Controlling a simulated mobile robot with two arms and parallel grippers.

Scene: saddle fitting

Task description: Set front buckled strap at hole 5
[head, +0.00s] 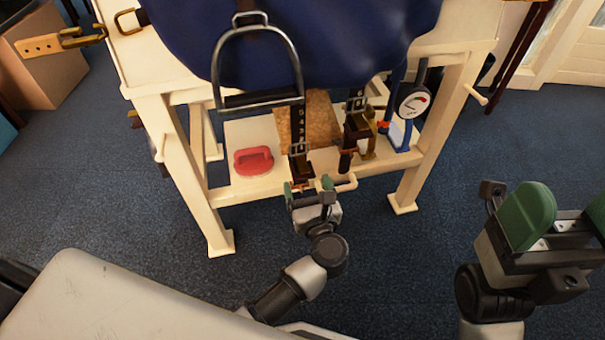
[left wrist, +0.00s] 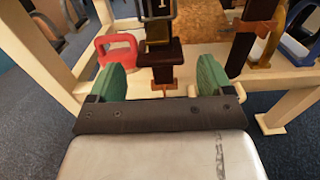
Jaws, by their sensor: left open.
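A dark strap marked with numbers (head: 295,125) hangs below the blue saddle (head: 290,45) and runs through a metal buckle (head: 299,149). Its dark lower part (head: 302,168) hangs just above my left gripper (head: 308,186). In the left wrist view the strap (left wrist: 163,58) and buckle (left wrist: 157,32) stand beyond the open green fingers (left wrist: 162,80), in line with the gap. A second buckled strap (head: 357,110) hangs to the right. I cannot tell which strap is the front one. My right gripper (head: 562,225) is open and empty at the right, away from the stand.
A cream wooden stand (head: 160,120) carries the saddle, with a shelf (head: 225,190) below. A red handled object (head: 253,160) lies on the shelf. A stirrup (head: 258,65) hangs in front. A dial gauge (head: 414,101) is at the right.

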